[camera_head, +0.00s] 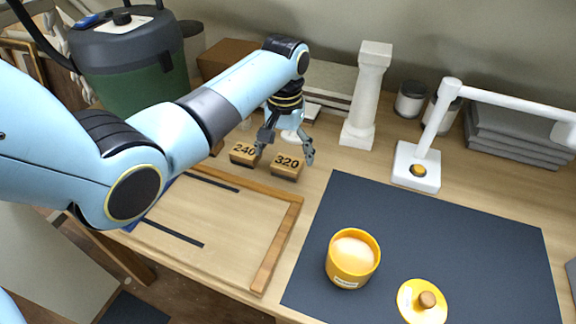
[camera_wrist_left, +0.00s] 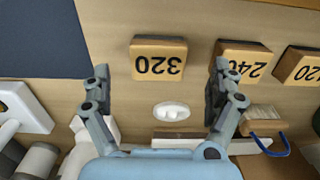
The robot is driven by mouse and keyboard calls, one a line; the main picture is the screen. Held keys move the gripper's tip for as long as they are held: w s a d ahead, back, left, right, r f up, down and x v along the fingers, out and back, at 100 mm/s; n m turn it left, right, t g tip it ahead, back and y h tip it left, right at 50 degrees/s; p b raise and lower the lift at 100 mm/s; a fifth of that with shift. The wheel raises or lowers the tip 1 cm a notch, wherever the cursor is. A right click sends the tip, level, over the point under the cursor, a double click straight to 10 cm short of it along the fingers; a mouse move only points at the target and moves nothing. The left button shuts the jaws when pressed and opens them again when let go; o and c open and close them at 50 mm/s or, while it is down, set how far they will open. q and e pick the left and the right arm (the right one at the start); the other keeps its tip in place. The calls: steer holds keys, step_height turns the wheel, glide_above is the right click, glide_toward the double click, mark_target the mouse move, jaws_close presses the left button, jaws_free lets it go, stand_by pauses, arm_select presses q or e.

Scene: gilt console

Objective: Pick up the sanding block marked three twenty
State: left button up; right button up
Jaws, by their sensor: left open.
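The sanding block marked 320 (camera_head: 287,165) is a small wooden block on the table, to the right of the block marked 240 (camera_head: 244,153). My left gripper (camera_head: 285,151) is open and empty above the table at the 320 block, pointing down. In the left wrist view the 320 block (camera_wrist_left: 158,56) lies between the two spread fingers (camera_wrist_left: 161,75), a little left of centre, with its number upside down. The 240 block (camera_wrist_left: 243,60) is partly covered by one fingertip there.
A third numbered block (camera_wrist_left: 299,66) is cut by the wrist view's right edge. A wooden frame (camera_head: 278,245) lies in front of the blocks. Right of it, a dark mat (camera_head: 420,235) holds a yellow jar (camera_head: 351,262) and lid (camera_head: 421,303). A white column (camera_head: 366,95) stands behind.

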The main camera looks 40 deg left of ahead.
mark_target(287, 162)
arm_select(q)
steer(key=f, duration=0.4)
steer(key=shift+w+f, duration=0.3)
steer(key=c, duration=1.3)
